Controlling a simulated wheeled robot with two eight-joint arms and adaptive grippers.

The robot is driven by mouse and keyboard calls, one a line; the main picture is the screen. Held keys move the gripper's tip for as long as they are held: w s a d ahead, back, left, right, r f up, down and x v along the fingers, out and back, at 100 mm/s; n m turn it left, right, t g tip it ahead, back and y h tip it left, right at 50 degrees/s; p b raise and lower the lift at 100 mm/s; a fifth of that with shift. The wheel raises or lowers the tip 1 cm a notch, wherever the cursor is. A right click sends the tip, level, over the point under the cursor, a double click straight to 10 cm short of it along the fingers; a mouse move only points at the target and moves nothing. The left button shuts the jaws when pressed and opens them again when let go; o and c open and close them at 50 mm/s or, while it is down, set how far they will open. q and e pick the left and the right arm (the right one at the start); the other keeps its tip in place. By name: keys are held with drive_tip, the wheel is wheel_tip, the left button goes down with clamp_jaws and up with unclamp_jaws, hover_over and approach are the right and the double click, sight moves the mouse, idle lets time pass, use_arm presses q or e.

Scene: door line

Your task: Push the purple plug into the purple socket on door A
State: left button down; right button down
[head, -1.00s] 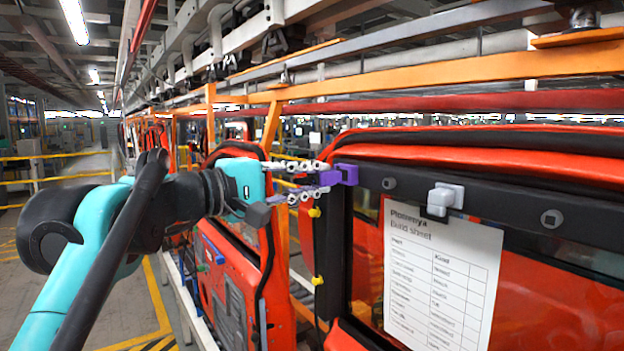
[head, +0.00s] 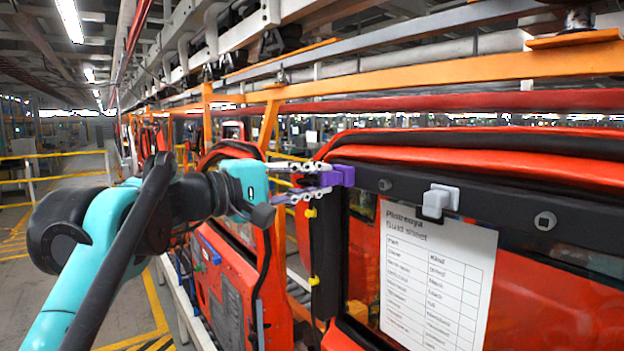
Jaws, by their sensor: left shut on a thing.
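My left gripper (head: 309,181) reaches in from the left, with its fingers shut on the purple plug (head: 326,179). The plug is against the purple socket (head: 344,175) at the upper left corner of the black door frame. Plug and socket look in line and touching; how deep the plug sits cannot be told, as the fingers cover part of it. The red door (head: 545,310) carrying the frame fills the right side. My right gripper is not in view.
A white build sheet (head: 435,270) hangs from a pale clip (head: 440,200) on the frame. Yellow connectors (head: 312,213) sit on the frame's left edge below the gripper. Another red door (head: 222,285) stands behind to the left. Orange rails (head: 420,78) run overhead.

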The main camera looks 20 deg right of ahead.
use_arm(q)
drive_tip(key=shift+w+d, duration=0.1)
drive_tip(key=shift+d, duration=0.15)
drive_tip(key=shift+w+d, duration=0.1)
drive_tip(key=shift+d, duration=0.15)
drive_tip(key=shift+d+p, duration=0.1)
drive_tip(key=shift+p, duration=0.2)
idle(0.4)
drive_tip(key=c, duration=1.4)
unclamp_jaws()
drive_tip(key=shift+c, duration=0.2)
drive_tip(key=shift+o, duration=0.7)
drive_tip(key=shift+w+d, duration=0.1)
drive_tip(key=shift+d, duration=0.1)
drive_tip(key=shift+a, duration=0.1)
drive_tip(key=v, duration=2.3)
